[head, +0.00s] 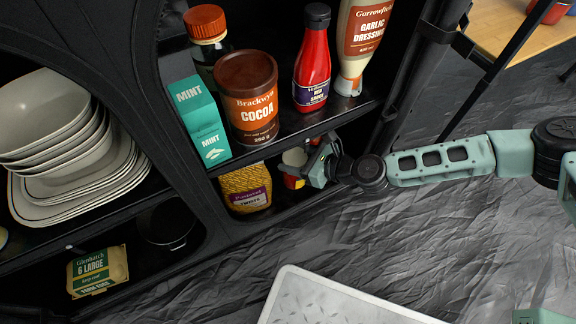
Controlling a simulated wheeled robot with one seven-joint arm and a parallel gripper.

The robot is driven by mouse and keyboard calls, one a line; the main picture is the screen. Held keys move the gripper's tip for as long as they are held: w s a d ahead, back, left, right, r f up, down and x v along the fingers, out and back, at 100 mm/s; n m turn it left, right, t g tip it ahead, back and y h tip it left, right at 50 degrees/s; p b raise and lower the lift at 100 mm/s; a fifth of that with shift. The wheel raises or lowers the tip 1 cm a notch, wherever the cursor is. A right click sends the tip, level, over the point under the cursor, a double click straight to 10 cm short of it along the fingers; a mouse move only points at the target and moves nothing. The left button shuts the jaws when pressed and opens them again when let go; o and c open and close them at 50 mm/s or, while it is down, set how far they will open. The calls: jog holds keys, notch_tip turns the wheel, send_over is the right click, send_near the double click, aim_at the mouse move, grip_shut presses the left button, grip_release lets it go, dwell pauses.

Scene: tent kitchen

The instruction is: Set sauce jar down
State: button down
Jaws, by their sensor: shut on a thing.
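My gripper (312,168) reaches into the lower shelf compartment of the black cupboard, at the centre of the head view. It is shut on a small jar with a pale top and a red and yellow lower part (292,181), which I take to be the sauce jar. My fingers and wrist cover much of the jar. The jar is low, close to the lower shelf (280,210); I cannot tell whether its base touches. A yellow patterned packet (246,189) stands just left of it.
The upper shelf above my gripper holds a mint carton (200,122), cocoa tin (247,105), orange-capped bottle (205,30), red sauce bottle (312,70) and garlic dressing bottle (357,45). Plates (75,180), an egg box (97,271) and a dark pan (172,230) are left.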

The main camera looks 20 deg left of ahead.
jog(key=shift+f+b, duration=1.55)
jog(key=shift+f, duration=0.75)
jog(key=shift+r, duration=0.1)
jog(key=shift+c, duration=2.3)
grip_release()
jog(key=p+v, duration=0.5)
jog(key=v, duration=0.7)
